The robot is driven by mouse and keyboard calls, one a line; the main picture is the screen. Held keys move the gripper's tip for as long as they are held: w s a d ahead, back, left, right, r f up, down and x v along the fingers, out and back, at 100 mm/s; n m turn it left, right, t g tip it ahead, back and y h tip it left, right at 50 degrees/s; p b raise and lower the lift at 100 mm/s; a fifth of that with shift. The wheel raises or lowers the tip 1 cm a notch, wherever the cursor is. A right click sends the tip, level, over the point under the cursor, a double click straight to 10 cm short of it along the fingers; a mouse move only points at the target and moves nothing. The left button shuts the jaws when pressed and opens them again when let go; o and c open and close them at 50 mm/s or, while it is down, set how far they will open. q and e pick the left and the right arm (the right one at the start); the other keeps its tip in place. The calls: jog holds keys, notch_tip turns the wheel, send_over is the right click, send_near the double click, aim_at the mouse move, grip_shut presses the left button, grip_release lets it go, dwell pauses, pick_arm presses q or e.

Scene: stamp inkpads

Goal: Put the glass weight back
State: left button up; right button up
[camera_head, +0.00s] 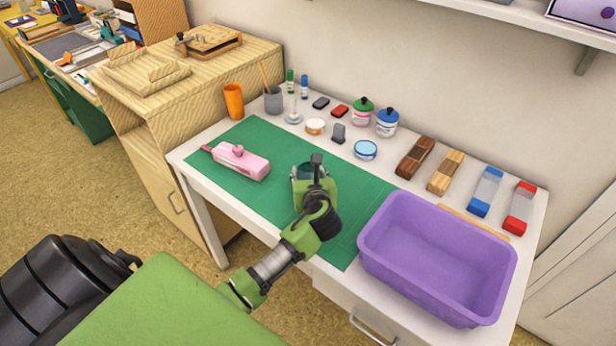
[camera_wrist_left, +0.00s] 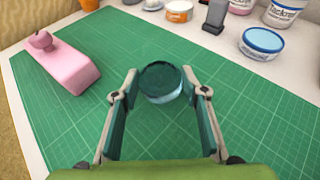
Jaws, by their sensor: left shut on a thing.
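The glass weight (camera_wrist_left: 161,84) is a round, clear piece with a dark teal top. In the left wrist view it sits between the fingertips of my left gripper (camera_wrist_left: 160,92), which is shut on it. In the head view my left gripper (camera_head: 314,172) is over the middle of the green cutting mat (camera_head: 262,204) and mostly hides the weight. I cannot tell whether the weight touches the mat. A pink stamp-like block (camera_head: 240,163) lies on the mat to the left; it also shows in the left wrist view (camera_wrist_left: 66,62). My right gripper is not in view.
A purple tub (camera_head: 368,240) stands at the table's right front. Along the back are an orange cup (camera_head: 234,101), a grey pen cup (camera_head: 273,100), jars including a blue-lidded one (camera_head: 387,122), a round blue-topped tin (camera_head: 365,150) and several blocks. The mat around the gripper is clear.

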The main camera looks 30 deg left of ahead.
pick_arm(q)
jog(key=shift+f, duration=0.55)
jog(key=o, duration=1.4)
jog(key=shift+f, duration=0.15)
jog(key=shift+c, duration=0.2)
jog(key=shift+s+d+r, duration=0.2)
jog(key=shift+s+r, duration=0.05)
jog(key=p+v, duration=0.1)
jog(key=v, duration=1)
jog(key=shift+s+d+r, duration=0.1)
jog(key=shift+s, duration=0.05)
